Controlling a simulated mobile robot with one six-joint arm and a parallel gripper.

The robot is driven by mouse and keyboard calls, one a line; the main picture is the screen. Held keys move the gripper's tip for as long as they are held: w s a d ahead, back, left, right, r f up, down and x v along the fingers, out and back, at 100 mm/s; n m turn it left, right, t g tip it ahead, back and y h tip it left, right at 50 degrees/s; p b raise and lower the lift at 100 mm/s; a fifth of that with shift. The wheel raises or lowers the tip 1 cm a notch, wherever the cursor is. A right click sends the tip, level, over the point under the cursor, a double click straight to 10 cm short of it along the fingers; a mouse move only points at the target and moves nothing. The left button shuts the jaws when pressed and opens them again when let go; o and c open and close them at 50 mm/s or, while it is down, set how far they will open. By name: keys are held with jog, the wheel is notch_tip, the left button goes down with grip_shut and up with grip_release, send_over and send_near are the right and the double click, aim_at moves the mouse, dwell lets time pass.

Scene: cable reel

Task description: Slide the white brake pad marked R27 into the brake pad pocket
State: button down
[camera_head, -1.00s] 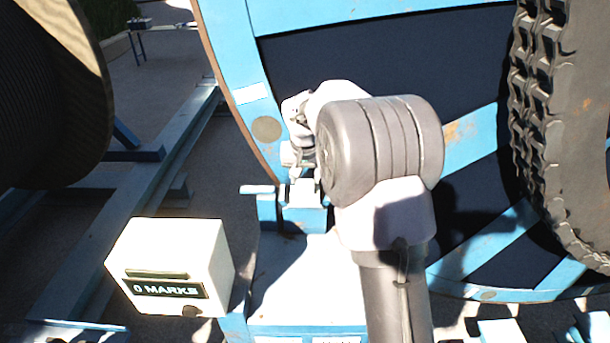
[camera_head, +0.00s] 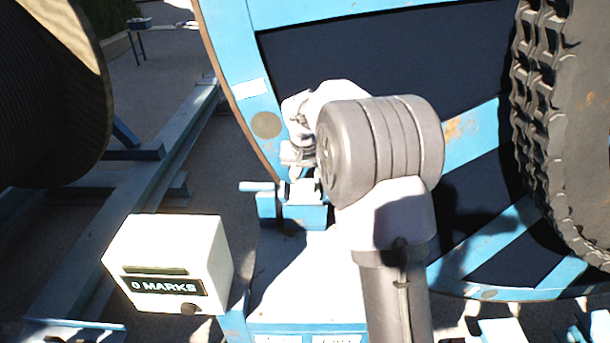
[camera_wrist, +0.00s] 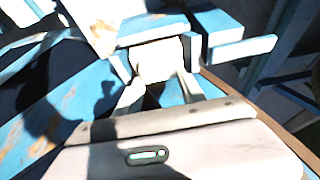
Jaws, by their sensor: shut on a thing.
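My gripper (camera_wrist: 158,80) is shut on a white pad (camera_wrist: 158,58), with one finger on each side in the wrist view. No R27 mark can be read on it. The pad lies against the blue bracket (camera_wrist: 152,27) that carries the brake pad pocket; whether it is inside the pocket or only in front of it cannot be told. In the head view the blue bracket (camera_head: 304,216) stands beside the reel rim, and my gripper (camera_head: 302,186) is right at its top. My wrist hides much of the pad and the pocket opening there.
A blue bar (camera_head: 258,186) sticks out left of the bracket. A cream box (camera_head: 170,262) reading "0 MARKS" stands at lower left. The big blue reel (camera_head: 470,137) rises close behind my arm, with a chunky-treaded wheel (camera_head: 590,120) on the right.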

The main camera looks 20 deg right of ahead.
jog(key=shift+r, duration=0.1)
dwell(0.3)
jog(key=c, duration=0.6)
grip_release()
jog(key=v, duration=1.7)
jog(key=shift+s+r, duration=0.15)
jog(key=shift+s, duration=0.05)
